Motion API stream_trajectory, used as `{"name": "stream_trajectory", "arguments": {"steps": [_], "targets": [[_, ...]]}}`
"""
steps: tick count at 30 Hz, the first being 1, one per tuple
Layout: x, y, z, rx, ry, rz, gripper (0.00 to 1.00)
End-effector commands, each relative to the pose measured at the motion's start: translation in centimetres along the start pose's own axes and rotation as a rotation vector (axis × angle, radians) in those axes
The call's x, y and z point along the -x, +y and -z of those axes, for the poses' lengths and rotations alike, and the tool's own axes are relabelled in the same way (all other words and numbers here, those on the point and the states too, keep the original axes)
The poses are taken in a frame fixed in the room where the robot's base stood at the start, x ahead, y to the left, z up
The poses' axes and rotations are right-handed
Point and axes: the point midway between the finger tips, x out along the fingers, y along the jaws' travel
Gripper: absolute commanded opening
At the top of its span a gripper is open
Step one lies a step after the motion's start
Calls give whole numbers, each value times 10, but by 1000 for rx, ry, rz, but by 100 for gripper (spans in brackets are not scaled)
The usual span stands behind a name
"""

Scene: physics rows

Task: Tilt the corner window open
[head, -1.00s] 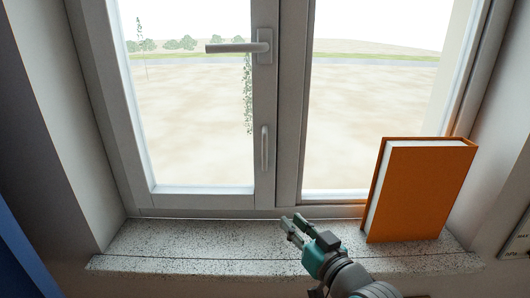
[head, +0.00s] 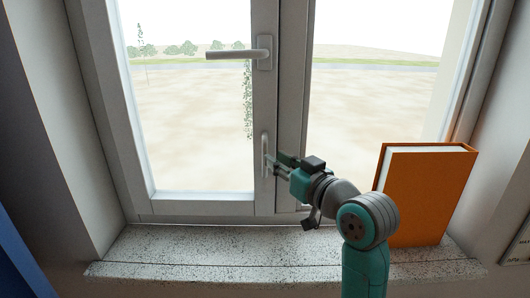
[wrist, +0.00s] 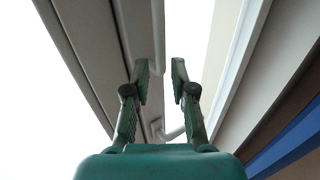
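The left window sash (head: 145,199) has a white lever handle (head: 232,54) lying level and pointing left, and a slim upright pull handle (head: 265,146) lower on the same stile. The sash looks shut against the frame. My gripper (head: 272,164) is at the lower part of the pull handle. In the wrist view, the two fingers (wrist: 161,72) are apart. The pull handle (wrist: 158,30) shows beyond and close to the gap between them, and its bent end (wrist: 175,133) shows behind the fingers. I cannot tell whether they touch it.
An orange book (head: 430,195) stands upright on the right of the speckled sill (head: 180,252), in front of the right pane and close to my arm. The sill's left part is clear. A wall reveal (head: 50,110) bounds the left side.

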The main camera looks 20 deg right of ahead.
Motion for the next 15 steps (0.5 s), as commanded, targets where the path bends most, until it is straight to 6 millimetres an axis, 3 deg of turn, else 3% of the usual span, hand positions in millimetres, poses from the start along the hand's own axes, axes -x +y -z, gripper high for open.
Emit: {"name": "stream_trajectory", "arguments": {"steps": [6, 15], "targets": [[-36, -1, 0, -1, 0, 1, 25], [-57, 0, 0, 0, 1, -1, 25]]}}
